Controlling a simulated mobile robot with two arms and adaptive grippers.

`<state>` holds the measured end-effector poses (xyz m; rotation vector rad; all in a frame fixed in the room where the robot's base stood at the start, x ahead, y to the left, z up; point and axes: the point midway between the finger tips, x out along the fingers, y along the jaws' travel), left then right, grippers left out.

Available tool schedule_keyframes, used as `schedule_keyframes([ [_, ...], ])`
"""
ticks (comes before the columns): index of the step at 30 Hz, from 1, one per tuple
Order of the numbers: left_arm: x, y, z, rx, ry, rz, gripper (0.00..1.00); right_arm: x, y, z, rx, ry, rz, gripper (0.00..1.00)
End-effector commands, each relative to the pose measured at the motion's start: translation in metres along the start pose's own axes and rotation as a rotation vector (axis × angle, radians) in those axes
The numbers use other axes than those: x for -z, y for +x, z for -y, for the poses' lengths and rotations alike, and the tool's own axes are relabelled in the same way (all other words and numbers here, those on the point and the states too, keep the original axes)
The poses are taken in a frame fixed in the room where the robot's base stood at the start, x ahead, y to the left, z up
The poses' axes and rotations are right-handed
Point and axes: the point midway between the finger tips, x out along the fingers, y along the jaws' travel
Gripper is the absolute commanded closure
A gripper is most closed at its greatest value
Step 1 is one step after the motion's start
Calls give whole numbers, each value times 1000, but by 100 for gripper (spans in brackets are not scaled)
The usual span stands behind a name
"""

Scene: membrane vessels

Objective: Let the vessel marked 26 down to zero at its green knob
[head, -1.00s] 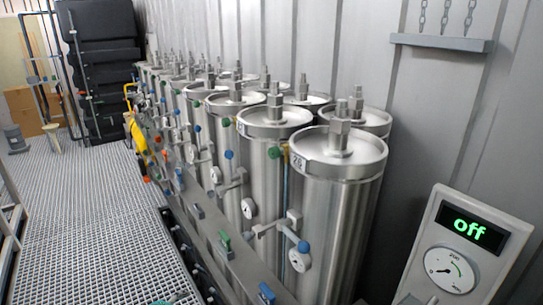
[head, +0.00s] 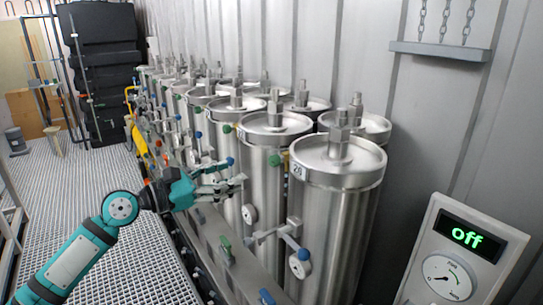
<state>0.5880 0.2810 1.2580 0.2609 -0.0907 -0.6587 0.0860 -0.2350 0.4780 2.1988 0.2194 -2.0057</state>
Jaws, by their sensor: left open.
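The vessel marked 26 (head: 333,215) is the nearest steel cylinder, right of centre, with its label on the upper rim. A green knob (head: 274,160) shows near its upper left side, next to a yellow part; I cannot tell which vessel it belongs to. A pressure gauge (head: 300,264) with a blue knob (head: 303,253) sits low at its front left. A green handle (head: 226,247) is on the rail below. My left gripper (head: 238,184) is open and empty, left of the vessel, in front of the vessels behind it. My right gripper is not in view.
A row of similar steel vessels (head: 205,98) runs back along the wall. A panel (head: 430,237) reading "off" with a dial stands at right. A chained shelf (head: 441,50) hangs above. The grated floor (head: 85,180) at left is mostly free. Black cases (head: 105,70) stand behind.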

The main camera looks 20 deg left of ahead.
Motion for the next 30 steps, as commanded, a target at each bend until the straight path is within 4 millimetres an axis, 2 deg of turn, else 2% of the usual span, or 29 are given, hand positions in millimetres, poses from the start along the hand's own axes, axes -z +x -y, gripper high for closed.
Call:
schedule_keyframes([
  [1, -8, 12, -1, 1, 1, 5, 49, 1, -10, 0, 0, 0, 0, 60],
  [3, -7, 28, -2, 0, -1, 6, 49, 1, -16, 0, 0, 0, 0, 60],
  [9, -6, 72, 0, 1, 0, 3, 49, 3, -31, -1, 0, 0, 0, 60],
  [15, -3, 107, -1, -1, 1, 2, 49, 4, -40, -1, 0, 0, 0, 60],
  [21, -1, 124, 0, 0, 2, 0, 49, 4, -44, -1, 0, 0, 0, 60],
  [30, 0, 126, 0, -1, 2, -1, 49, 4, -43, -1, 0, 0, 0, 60],
])
